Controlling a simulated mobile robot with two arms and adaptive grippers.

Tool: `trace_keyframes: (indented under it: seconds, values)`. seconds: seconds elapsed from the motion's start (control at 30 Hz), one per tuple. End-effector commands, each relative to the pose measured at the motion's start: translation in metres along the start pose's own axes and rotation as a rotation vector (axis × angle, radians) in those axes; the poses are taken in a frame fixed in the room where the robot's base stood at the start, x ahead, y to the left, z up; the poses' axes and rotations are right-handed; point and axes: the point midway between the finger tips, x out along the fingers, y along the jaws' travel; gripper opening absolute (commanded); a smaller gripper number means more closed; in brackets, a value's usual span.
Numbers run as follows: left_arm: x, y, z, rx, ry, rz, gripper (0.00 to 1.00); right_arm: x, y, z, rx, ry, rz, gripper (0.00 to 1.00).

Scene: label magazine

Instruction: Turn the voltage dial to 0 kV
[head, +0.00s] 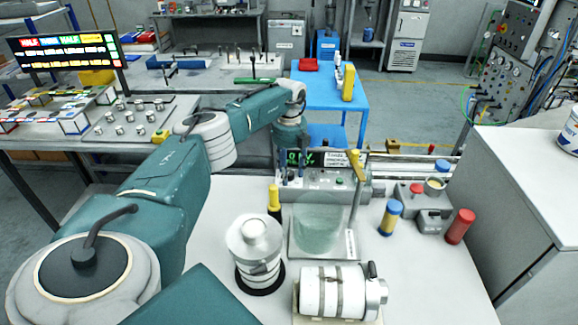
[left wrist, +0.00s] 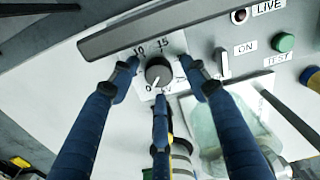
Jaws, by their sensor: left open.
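The voltage dial (left wrist: 158,72) is a dark round knob on a white scale plate in the left wrist view. Its pale pointer line points down and slightly left, close to a mark that looks like 0; the 10 and 15 marks are above. My left gripper (left wrist: 160,78) is open, with its dark blue fingers spread around the knob; contact cannot be told. In the head view my left gripper (head: 291,165) hangs down over the control box (head: 325,187) and hides the dial. My right gripper is out of view.
On the bench stand a glass vessel (head: 318,228), a white-grey cylinder (head: 256,242) and a lying cylinder (head: 335,292). A yellow-topped rod (head: 355,185) rises right of the gripper. A green button (left wrist: 284,43) and a toggle lie right of the dial.

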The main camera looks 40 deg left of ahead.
Motion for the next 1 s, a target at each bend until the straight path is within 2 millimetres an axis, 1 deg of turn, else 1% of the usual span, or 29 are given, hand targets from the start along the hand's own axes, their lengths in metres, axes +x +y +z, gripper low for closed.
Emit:
trace_keyframes:
  seconds: [0.07, 0.17, 0.4, 0.5, 0.6, 0.7, 0.8, 1.0]
  values:
    - [-0.006, -0.001, 0.001, 0.001, -0.002, -0.002, 0.46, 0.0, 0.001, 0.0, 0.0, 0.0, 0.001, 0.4]
    - [-0.021, -0.001, 0.001, 0.001, -0.004, -0.004, 0.46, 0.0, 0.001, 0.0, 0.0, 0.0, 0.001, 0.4]
    - [-0.072, 0.0, 0.001, 0.001, -0.004, -0.003, 0.46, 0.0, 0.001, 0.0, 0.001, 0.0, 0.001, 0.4]
    - [-0.091, 0.0, 0.0, -0.001, -0.003, -0.002, 0.46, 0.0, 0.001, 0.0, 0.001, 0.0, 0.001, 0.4]
    - [-0.105, 0.0, 0.0, -0.001, -0.001, -0.001, 0.46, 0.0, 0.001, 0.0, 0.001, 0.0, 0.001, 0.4]
    - [-0.115, 0.0, -0.001, 0.0, -0.001, 0.0, 0.46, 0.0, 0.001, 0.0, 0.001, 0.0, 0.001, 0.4]
    - [-0.119, 0.001, -0.001, -0.001, 0.001, 0.001, 0.46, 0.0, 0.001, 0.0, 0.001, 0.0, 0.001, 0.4]
    - [-0.119, 0.001, -0.001, 0.0, 0.001, 0.001, 0.46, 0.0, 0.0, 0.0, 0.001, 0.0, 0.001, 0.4]
